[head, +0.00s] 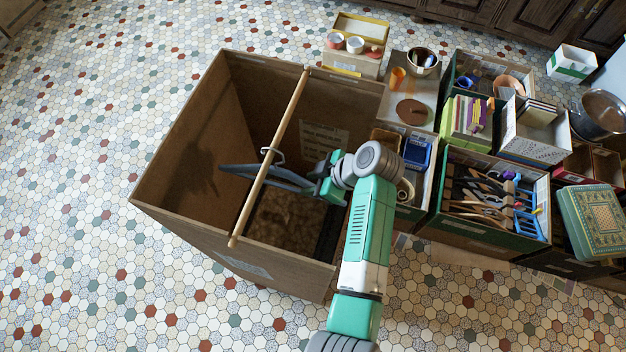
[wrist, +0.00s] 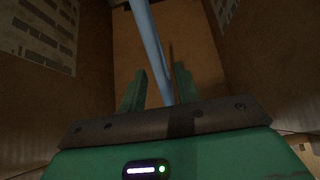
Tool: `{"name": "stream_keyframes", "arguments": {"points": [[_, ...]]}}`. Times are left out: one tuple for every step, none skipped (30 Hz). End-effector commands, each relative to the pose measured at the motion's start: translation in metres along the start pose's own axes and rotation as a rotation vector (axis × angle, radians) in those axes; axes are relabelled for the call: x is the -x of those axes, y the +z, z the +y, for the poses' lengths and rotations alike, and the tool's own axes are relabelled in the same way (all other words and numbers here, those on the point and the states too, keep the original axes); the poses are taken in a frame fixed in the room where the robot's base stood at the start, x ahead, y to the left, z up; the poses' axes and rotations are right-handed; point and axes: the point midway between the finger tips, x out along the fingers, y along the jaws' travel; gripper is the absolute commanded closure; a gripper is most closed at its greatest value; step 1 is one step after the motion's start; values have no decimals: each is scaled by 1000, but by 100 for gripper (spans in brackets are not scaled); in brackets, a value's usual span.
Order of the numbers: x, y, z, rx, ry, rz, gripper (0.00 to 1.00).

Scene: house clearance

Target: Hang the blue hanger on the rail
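The blue hanger (head: 262,173) is at the wooden rail (head: 285,122) that spans the top of a large brown box. Its grey hook (head: 272,151) is at the rail and looks to be over it; the exact contact is too small to tell. The hanger's arms reach out to both sides of the rail. My gripper (head: 322,184) is at the hanger's right end, inside the box opening. In the wrist view the hanger's bar (wrist: 151,45) runs between the two fingers of my gripper (wrist: 159,85), with gaps beside it, so the fingers look open around it.
The brown box (head: 180,130) has high walls around the hanger and gripper. Crates of tools (head: 490,200), books (head: 468,122) and dishes stand close to its right. A small box with cups (head: 355,48) stands behind it. Tiled floor on the left is clear.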

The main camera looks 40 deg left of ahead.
Motion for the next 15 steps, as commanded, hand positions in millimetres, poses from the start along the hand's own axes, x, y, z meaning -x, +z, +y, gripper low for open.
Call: {"name": "stream_keyframes", "arguments": {"points": [[0,0,0,0,0,0,68],[0,0,0,0,0,0,68],[0,0,0,0,0,0,68],[0,0,0,0,0,0,68],[0,0,0,0,0,0,68],[0,0,0,0,0,0,68],[0,0,0,0,0,0,68],[0,0,0,0,0,0,68],[0,0,0,0,0,0,68],[0,0,0,0,0,0,68],[0,0,0,0,0,0,68],[2,0,0,0,0,0,68],[4,-1,0,0,0,0,68],[6,-1,0,0,1,0,68],[10,-1,0,0,1,0,68]]}}
